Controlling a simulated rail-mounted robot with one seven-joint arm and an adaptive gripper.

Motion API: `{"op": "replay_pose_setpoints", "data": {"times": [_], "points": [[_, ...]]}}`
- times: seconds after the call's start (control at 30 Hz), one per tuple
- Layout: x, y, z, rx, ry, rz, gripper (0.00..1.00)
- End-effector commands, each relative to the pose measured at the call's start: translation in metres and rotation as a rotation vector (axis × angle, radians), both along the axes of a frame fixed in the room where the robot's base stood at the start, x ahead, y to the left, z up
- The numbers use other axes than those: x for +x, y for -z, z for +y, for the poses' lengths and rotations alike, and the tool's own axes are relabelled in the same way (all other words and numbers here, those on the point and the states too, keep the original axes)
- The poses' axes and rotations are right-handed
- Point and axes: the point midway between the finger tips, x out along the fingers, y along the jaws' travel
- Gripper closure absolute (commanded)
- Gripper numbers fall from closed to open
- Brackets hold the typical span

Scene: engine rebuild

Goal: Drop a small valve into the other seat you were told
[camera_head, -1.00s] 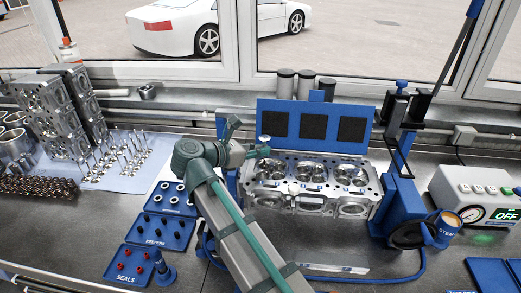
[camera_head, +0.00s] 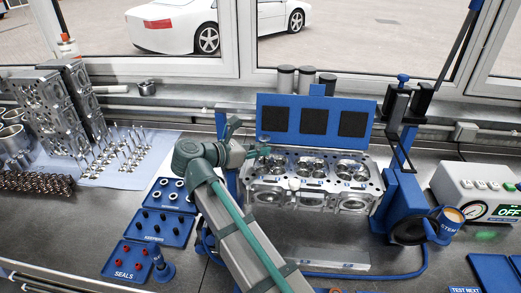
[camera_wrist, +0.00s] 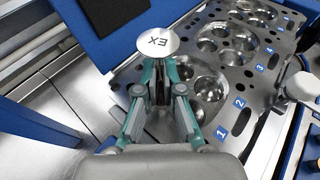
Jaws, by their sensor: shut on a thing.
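A valve (camera_wrist: 157,41) with a round pale head marked "EX" is held in my gripper (camera_wrist: 160,82), head toward the camera in the wrist view. The fingers are shut on its stem, which is mostly hidden between them. In the head view my gripper (camera_head: 260,151) is over the left end of the cylinder head (camera_head: 300,172). The cylinder head has several round chambers with valve seats. In the wrist view the chambers (camera_wrist: 207,92) lie right of and beyond the fingers, with blue number tags along the edge. The valve is above the cylinder head's near left edge, outside any seat.
A blue panel (camera_head: 272,103) with dark pads stands behind the cylinder head. A blue fixture (camera_head: 402,205) stands at its right. Loose valves (camera_head: 120,150) stand on a pale cloth at left. Blue trays (camera_head: 165,226) hold small parts. A gauge box (camera_head: 470,195) is at far right.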

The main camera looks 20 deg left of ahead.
Motion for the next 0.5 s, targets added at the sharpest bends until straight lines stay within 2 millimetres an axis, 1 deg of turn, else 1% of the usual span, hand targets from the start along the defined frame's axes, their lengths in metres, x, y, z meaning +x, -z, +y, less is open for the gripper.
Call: {"op": "replay_pose_setpoints", "data": {"times": [0.5], "points": [[0.0001, 0.0102, -0.0001, 0.000, 0.000, 0.000, 1.00]]}}
